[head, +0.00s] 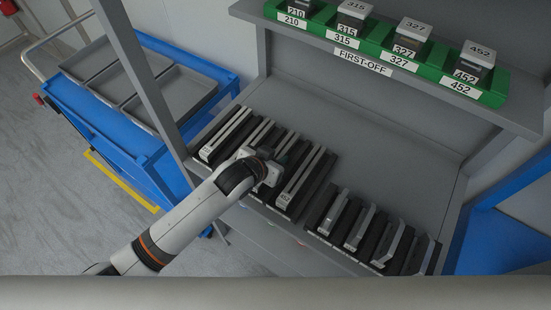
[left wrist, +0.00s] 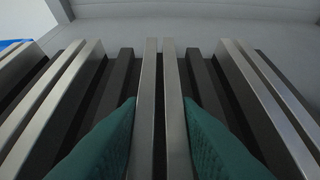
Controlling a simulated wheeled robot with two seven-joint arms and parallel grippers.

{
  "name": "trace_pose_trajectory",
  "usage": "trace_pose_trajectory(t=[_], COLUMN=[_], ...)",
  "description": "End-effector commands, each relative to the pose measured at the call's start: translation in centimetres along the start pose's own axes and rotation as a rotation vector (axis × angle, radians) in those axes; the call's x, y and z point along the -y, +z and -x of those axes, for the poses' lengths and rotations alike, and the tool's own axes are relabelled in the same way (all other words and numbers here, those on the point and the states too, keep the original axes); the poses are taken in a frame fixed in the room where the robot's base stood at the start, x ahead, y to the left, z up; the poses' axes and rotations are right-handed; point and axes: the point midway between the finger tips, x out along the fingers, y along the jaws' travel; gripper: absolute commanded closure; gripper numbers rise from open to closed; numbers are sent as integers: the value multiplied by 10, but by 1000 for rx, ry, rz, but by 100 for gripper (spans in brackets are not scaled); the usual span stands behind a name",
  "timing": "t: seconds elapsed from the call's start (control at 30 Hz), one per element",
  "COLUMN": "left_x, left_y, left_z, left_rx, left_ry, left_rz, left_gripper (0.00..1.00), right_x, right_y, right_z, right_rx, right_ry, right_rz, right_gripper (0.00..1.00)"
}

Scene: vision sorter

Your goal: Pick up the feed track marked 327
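Several upright feed tracks stand side by side in a dark rack (head: 325,192) on the bench. The rightmost of the left group is a pale track marked 452 (head: 305,174). My left gripper (head: 269,168) is low over the track just left of it and hides that track's front and number. In the left wrist view, the two green fingers of my left gripper (left wrist: 160,103) lie on either side of a grey two-railed track (left wrist: 147,120). They are very close to its sides; contact is unclear. No 327 is readable on a track. My right gripper is out of view.
Neighbouring tracks (left wrist: 55,100) stand close on both sides. Shorter tracks (head: 358,228) stand to the right. A shelf above carries green holders (head: 385,63) labelled 210, 315, 327 and 452. A blue cart (head: 165,165) with grey trays is at left. The bench behind the tracks is clear.

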Motion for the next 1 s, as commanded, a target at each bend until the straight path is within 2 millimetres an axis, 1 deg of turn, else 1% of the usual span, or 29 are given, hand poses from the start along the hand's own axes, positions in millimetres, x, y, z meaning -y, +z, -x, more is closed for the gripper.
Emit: trace_pose_trajectory(t=[0.03, 0.1, 0.17, 0.47, 0.57, 0.67, 0.9, 1.0], left_x=[0, 0, 0, 0, 0, 0, 0, 0], left_y=[0, 0, 0, 3, 7, 17, 55, 67], left_z=[0, 0, 0, 1, 4, 11, 39, 49], left_rx=[0, 0, 0, 5, 8, 10, 12, 11], left_ry=[0, 0, 0, 0, 0, 0, 0, 0], left_rz=[0, 0, 0, 0, 0, -1, 0, -1], left_gripper=[80, 91, 100, 100, 100, 100, 100, 100], right_x=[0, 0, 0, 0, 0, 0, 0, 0], right_y=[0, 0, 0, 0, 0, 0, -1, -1], right_z=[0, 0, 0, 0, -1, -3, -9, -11], right_rx=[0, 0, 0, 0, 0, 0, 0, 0], right_ry=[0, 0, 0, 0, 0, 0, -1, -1], right_rz=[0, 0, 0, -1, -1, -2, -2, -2], right_gripper=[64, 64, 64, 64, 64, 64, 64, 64])
